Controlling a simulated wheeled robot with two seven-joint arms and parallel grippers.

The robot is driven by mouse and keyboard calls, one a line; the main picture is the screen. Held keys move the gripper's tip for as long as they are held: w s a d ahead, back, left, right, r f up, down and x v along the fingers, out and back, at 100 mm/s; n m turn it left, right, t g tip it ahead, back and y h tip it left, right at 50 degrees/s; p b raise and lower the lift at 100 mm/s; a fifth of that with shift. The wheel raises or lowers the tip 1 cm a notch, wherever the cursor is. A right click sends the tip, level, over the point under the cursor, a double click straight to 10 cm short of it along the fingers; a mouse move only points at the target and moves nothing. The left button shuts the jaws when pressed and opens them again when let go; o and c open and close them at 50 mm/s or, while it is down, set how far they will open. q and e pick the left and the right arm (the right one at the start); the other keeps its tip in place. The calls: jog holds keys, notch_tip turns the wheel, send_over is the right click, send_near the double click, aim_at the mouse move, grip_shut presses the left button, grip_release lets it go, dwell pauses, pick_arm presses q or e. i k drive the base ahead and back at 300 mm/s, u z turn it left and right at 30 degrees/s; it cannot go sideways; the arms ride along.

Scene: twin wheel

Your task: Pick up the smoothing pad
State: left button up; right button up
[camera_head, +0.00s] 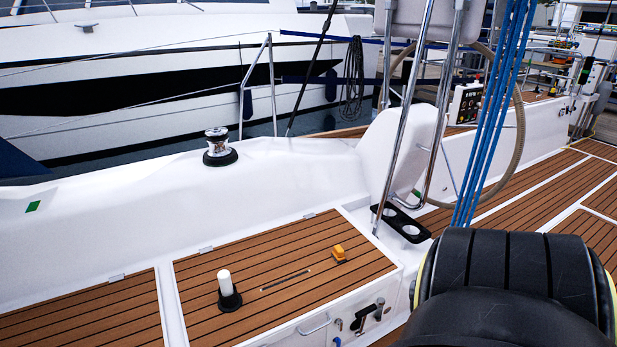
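A small orange-yellow block (339,253), which looks like the smoothing pad, lies on the slatted teak bench top (210,260). It is right of the bench's middle, a little in from the edge. Left of it, a white cylinder on a round black base (229,290) stands upright on the same bench top; I cannot tell what it is. The block and the cylinder are apart, and nothing covers the block. Neither of my grippers is in view.
A thin dark slot (285,281) lies between the two items. A black two-hole holder (401,222) and steel tubes (401,120) stand right of the bench. Blue ropes (492,115) rise at right. A chrome winch (218,146) sits behind on the white coaming.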

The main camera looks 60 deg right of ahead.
aim_at(337, 253)
jog(key=u, duration=0.05)
jog(key=i, duration=0.2)
jog(key=u, duration=1.15)
jog(key=i, duration=0.4)
jog(key=z, duration=3.7)
